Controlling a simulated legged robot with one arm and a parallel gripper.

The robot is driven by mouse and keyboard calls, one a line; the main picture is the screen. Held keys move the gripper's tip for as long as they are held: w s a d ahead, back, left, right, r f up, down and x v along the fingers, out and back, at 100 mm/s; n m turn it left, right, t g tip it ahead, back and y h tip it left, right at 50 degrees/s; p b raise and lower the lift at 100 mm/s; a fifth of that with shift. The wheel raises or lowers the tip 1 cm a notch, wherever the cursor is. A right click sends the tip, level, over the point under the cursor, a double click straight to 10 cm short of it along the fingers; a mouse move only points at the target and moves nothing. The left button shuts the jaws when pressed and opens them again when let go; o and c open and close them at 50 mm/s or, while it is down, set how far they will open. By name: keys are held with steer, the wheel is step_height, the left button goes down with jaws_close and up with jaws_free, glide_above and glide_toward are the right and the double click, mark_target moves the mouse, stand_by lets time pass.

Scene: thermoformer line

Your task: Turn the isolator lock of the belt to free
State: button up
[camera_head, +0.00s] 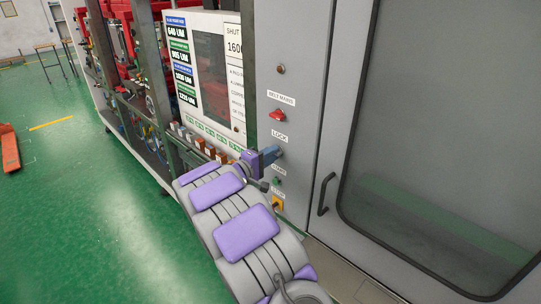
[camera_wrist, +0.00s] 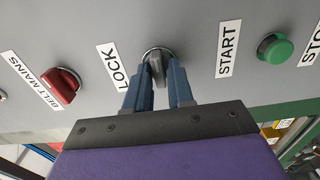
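The lock switch (camera_wrist: 157,66) is a dark grey knob on the grey panel, beside the LOCK label (camera_wrist: 112,66) in the wrist view. Its handle points nearly straight up and down in that picture, slightly tilted. My gripper (camera_wrist: 159,76) has its two blue fingers at the knob, one on each side of the handle. The gap between them is narrow, and I cannot tell whether they press on it. In the head view my gripper (camera_head: 275,153) reaches the panel just below the LOCK label (camera_head: 279,136) and hides the knob.
The red belt mains switch (camera_wrist: 64,86) is left of the lock in the wrist view. The green start button (camera_wrist: 274,48) is to its right. In the head view a yellow-backed stop button (camera_head: 278,204) sits lower, and a door handle (camera_head: 326,194) is at the right.

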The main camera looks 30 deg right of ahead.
steer(key=shift+d, duration=0.15)
jaws_close()
steer(key=shift+n+p, duration=0.3)
steer(key=shift+p, duration=0.05)
steer(key=shift+n+p, duration=6.3)
steer(key=shift+n, duration=2.3)
steer(key=shift+o, duration=1.7)
jaws_free()
steer(key=shift+w, duration=0.1)
